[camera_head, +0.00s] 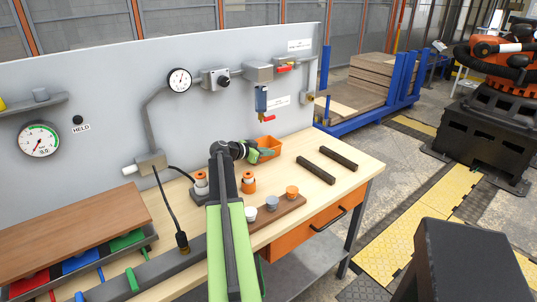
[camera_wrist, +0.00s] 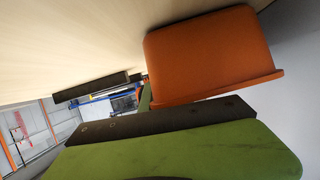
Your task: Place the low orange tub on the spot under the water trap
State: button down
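The low orange tub (camera_head: 270,142) is at the back of the bench, below the blue water trap (camera_head: 261,99) on the grey panel. My gripper (camera_head: 259,153) is at the tub's near left side, its green fingers right against it. In the wrist view the tub (camera_wrist: 205,55) fills the upper right, rim toward a green finger with a dark pad. A sliver of green shows beside the tub's left edge. The contact is hidden, so I cannot tell whether the fingers grip the wall. The tub's base is at or close to the wooden top. The spot is hidden.
Two dark bars (camera_head: 326,159) lie on the bench to the right. A brown holder with several capped pieces (camera_head: 273,211) stands at the front. An orange-and-white piece (camera_head: 248,184) stands near my arm. Bare wood (camera_head: 340,185) lies front right.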

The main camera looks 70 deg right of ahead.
jog(key=c, duration=1.7)
grip_release()
jog(key=shift+f, duration=0.1)
jog(key=shift+r+p, duration=0.35)
jog(key=p+v, duration=0.4)
jog(key=v, duration=0.6)
jog(key=shift+w+a+r, duration=0.15)
jog(key=shift+a, duration=0.2)
jog(key=shift+w+a, duration=0.3)
jog(key=shift+a, duration=0.15)
